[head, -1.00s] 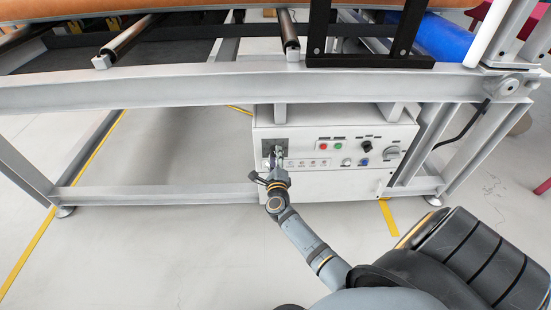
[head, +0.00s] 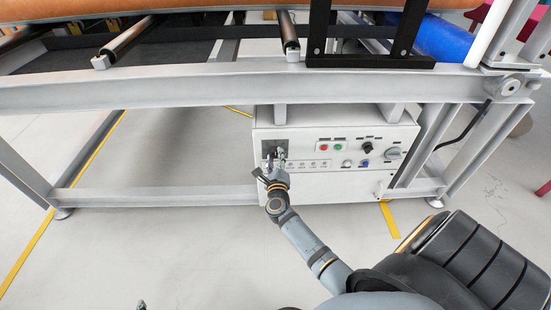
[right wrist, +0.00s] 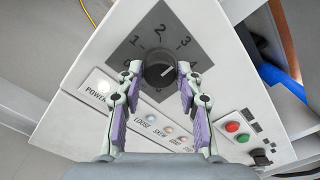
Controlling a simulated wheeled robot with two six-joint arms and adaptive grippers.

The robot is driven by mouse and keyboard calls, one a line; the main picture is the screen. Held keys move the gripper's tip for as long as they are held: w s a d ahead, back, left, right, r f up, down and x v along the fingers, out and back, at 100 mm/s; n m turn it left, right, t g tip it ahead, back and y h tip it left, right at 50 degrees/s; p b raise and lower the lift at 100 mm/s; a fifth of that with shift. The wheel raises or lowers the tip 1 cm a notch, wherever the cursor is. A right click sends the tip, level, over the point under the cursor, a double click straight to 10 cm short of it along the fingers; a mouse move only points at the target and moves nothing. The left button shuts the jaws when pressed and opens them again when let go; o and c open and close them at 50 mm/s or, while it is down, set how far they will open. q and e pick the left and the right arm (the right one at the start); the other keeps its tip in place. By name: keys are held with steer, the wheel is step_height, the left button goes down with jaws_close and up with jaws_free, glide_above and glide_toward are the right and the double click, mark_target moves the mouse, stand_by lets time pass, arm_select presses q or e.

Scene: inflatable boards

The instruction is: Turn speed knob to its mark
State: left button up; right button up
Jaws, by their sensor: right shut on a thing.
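My right gripper (right wrist: 159,73) is shut on the knob, one finger on each side. In the head view the right gripper (head: 276,163) is at the plate on the left of the white control box (head: 330,187) and hides the knob. A small grey-green tip (head: 141,306) at the bottom edge may be my left gripper.
A grey frame beam (head: 200,85) crosses above the box. The floor in front is clear.

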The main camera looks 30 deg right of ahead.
steer(key=o, duration=1.2)
steer(key=shift+s, duration=0.1)
steer(key=v, duration=1.2)
steer(key=shift+d, duration=0.1)
